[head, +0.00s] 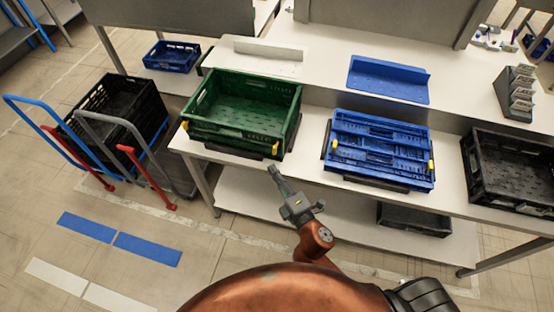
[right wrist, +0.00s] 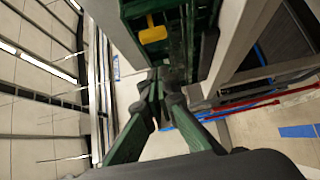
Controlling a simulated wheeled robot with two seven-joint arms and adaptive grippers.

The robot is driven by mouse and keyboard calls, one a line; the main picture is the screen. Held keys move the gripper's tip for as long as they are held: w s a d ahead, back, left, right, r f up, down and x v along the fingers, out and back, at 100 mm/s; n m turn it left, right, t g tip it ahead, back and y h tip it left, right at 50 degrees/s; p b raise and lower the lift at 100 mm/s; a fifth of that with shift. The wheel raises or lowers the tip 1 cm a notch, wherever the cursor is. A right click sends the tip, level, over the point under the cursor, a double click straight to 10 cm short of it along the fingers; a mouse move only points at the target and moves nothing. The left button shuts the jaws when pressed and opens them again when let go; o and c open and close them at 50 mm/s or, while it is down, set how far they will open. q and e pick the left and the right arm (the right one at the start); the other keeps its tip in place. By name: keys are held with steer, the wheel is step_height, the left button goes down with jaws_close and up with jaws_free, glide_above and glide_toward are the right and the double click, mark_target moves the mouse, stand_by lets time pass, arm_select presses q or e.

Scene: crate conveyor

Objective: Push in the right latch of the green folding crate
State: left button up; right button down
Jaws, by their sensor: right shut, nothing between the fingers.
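The green folding crate (head: 235,137) stands open with its walls up on the white table. Its yellow right latch (head: 275,148) is at the right end of the near side, and another yellow latch (head: 185,125) is at the left end. My right gripper (head: 273,170) is shut and empty, just in front of and below the right latch, apart from it in the picture. In the right wrist view the closed fingertips (right wrist: 160,76) are near the green crate (right wrist: 133,12), with a yellow latch (right wrist: 152,33) beyond them. My left gripper is out of view.
A folded blue crate (head: 380,150) lies right of the green one, with a black crate (head: 510,170) at far right. A blue tray (head: 388,80) lies behind. Carts with a black crate (head: 115,105) stand at left. The floor in front is clear.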

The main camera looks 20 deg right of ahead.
mark_target(276, 146)
steer(key=w, duration=0.1)
steer(key=w+d, duration=0.1)
steer(key=w, duration=0.1)
steer(key=w+d, duration=0.1)
steer(key=shift+w+d, duration=0.1)
steer(key=shift+w, duration=0.1)
